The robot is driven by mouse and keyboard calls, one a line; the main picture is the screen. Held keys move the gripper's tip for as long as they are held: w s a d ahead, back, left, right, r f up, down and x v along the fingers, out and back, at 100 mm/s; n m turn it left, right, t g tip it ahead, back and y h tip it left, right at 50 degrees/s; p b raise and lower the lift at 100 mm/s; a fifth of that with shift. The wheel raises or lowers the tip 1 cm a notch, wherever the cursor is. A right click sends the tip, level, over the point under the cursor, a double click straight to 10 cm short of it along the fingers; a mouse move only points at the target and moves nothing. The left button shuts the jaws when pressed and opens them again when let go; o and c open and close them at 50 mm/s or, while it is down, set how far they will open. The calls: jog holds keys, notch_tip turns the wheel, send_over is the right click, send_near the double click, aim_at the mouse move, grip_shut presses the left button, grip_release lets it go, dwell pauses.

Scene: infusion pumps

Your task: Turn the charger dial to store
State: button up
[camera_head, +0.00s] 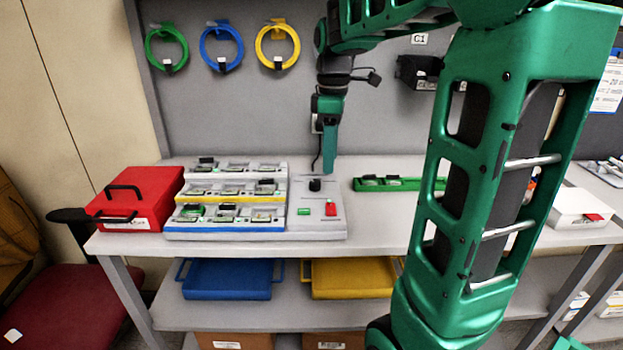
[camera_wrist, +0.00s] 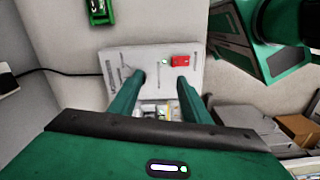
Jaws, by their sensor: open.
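The black charger dial (camera_head: 315,185) stands on the light grey control panel (camera_head: 296,226) at the right end of the charger. A green button (camera_head: 304,211) and a red switch (camera_head: 330,208) are in front of it. My gripper (camera_head: 329,171) points down just behind and to the right of the dial, apparently above the panel. In the wrist view my gripper (camera_wrist: 160,77) has its two fingers apart with nothing between them. The panel (camera_wrist: 155,52) and red switch (camera_wrist: 180,62) show beyond the fingers. I cannot make out the dial there, nor its setting.
A stepped charger rack (camera_head: 180,235) with several pumps adjoins the panel on the left. A red case (camera_head: 130,203) stands further left. A dark cable hangs behind my gripper.

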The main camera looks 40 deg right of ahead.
aim_at(314, 182)
jog(key=w+r+n, duration=0.1)
jog(key=w+n, duration=0.3)
jog(key=w, duration=0.2)
notch_tip(314, 182, down, 10)
jog(key=shift+w+f, duration=0.1)
jog(key=shift+f, duration=0.1)
jog(key=c, duration=1)
